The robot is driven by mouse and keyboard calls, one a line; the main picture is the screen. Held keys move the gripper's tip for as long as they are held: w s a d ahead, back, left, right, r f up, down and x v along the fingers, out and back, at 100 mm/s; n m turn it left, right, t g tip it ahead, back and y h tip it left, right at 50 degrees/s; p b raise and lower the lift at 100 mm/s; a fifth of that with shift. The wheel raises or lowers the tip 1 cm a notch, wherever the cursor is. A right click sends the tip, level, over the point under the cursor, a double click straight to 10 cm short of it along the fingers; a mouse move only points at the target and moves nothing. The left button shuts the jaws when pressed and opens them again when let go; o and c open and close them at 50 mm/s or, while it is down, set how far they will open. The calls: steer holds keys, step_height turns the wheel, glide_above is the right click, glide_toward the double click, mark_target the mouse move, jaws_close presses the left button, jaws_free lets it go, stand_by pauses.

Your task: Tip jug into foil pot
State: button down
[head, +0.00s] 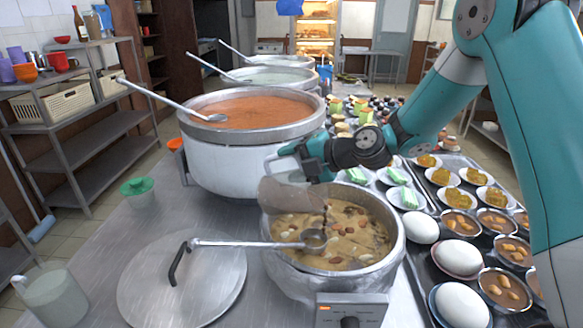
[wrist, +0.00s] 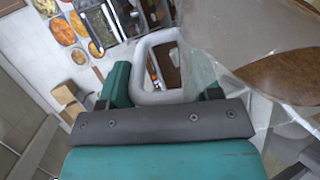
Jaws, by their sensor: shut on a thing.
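The jug (head: 284,197) is translucent and tilted well over, its mouth above the left part of the foil pot. A dark brown streak at its lip reaches toward the pot's contents. The foil pot (head: 288,278) has a crinkled silver outside and holds a tan, nut-studded porridge with a ladle (head: 314,240) lying across it. My gripper (head: 283,160) is shut on the jug's handle, above and behind the pot. In the wrist view the pale handle loop (wrist: 147,97) sits between my jaws, and the clear jug body (wrist: 225,45) shows brown liquid at right.
A big pot of orange-red porridge (head: 205,165) stands just behind, with more pots beyond. A round lid (head: 215,285) lies left of the foil pot. Trays of eggs (head: 457,258) and small dishes fill the right. A pale jug (head: 52,298) stands at front left.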

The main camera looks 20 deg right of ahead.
steer(key=shift+s+d+f+t+y+b, duration=0.8)
steer(key=shift+d+y+b, duration=0.2)
steer(key=shift+b, duration=4.95)
steer(key=shift+s+d+f+t+y+b, duration=0.8)
steer(key=shift+d+b, duration=0.25)
steer(key=shift+b, duration=4.85)
steer(key=shift+s+d+r+t+y+b, duration=0.35)
steer(key=shift+s+d+t+y+b, duration=0.4)
steer(key=shift+b, duration=3.95)
